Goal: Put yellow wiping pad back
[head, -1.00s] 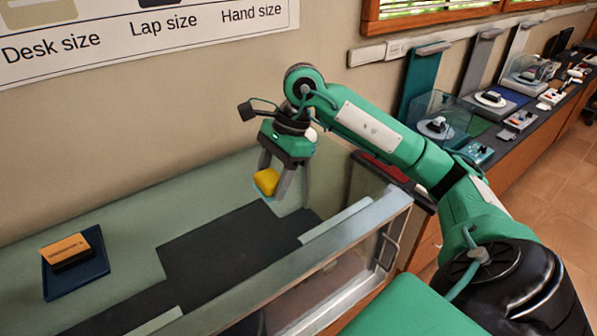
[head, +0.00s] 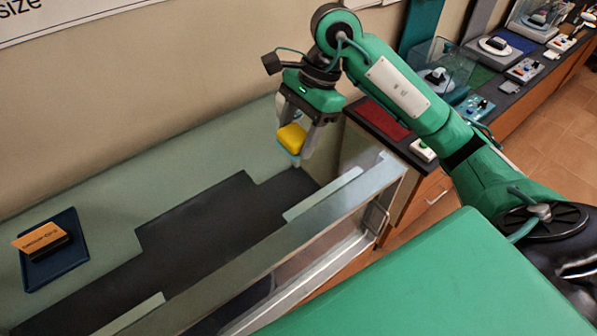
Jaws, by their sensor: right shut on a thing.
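The yellow wiping pad (head: 291,138) is a small yellow block with a light blue underside. My right gripper (head: 298,150) is shut on it and holds it above the far right part of the display case, near the back wall. The gripper points downward. My left gripper does not show in the head view.
The case has a green-grey floor with a dark stepped area (head: 215,222) and a metal-framed front rail (head: 330,212). A dark blue tray (head: 62,268) with an orange-topped black block (head: 42,238) lies at the left. A counter with a red mat (head: 380,118) and several devices runs right.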

